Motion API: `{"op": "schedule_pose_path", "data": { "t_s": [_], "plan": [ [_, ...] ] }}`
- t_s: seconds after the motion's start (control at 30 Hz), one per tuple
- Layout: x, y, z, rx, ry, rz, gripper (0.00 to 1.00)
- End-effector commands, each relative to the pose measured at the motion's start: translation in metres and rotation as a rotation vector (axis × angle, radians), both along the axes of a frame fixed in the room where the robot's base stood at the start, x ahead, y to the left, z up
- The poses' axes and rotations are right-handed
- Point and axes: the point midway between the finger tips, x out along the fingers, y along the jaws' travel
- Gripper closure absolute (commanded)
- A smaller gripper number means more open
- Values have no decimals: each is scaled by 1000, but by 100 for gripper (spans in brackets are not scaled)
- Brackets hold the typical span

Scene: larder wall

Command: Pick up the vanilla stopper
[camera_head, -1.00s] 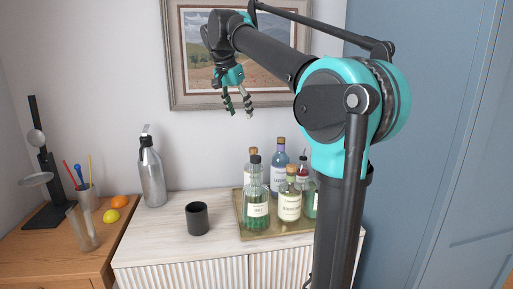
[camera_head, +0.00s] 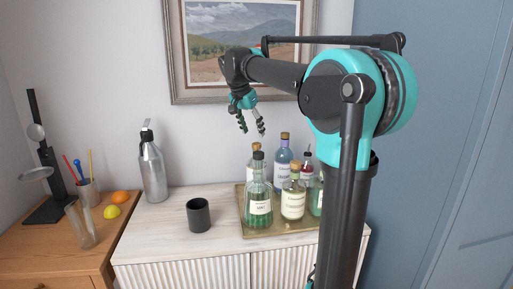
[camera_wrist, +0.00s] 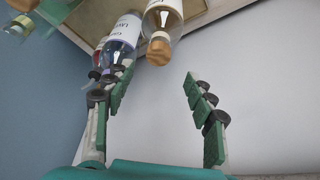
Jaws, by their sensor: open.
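My gripper (camera_head: 252,132) is open and empty, its fingers pointing down above the back left of the bottle group. In the wrist view, its two fingers (camera_wrist: 157,82) stand apart. A cork stopper (camera_wrist: 158,51) on a bottle with pale contents shows past the fingertips, between them and apart from both. This looks like the cork-topped bottle at the back left in the head view, its stopper (camera_head: 256,147) just below my gripper. Its label is mostly hidden behind the green bottle, and I cannot read "vanilla" on any label.
A green bottle (camera_head: 259,200) with a black stopper, a pale bottle (camera_head: 293,203), a blue bottle (camera_head: 283,168) and a red one (camera_head: 306,172) crowd the gold tray (camera_head: 262,232). A dark cup (camera_head: 198,216) and steel bottle (camera_head: 152,171) stand left. A framed picture (camera_head: 178,90) hangs behind.

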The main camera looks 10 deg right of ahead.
Motion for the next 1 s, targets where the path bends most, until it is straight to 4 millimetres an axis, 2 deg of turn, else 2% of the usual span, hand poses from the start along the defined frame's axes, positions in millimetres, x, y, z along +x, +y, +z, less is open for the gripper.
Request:
{"op": "schedule_pose_path", "data": {
  "t_s": [0.17, 0.4, 0.73, 1.0],
  "plan": [
    [1, -3, -13, 0, 0, -1, 45],
    [6, -12, -45, 1, -1, -2, 45],
    [8, -14, -52, 0, 0, 0, 45],
    [8, -14, -52, 0, 0, 0, 77]
  ]
}}
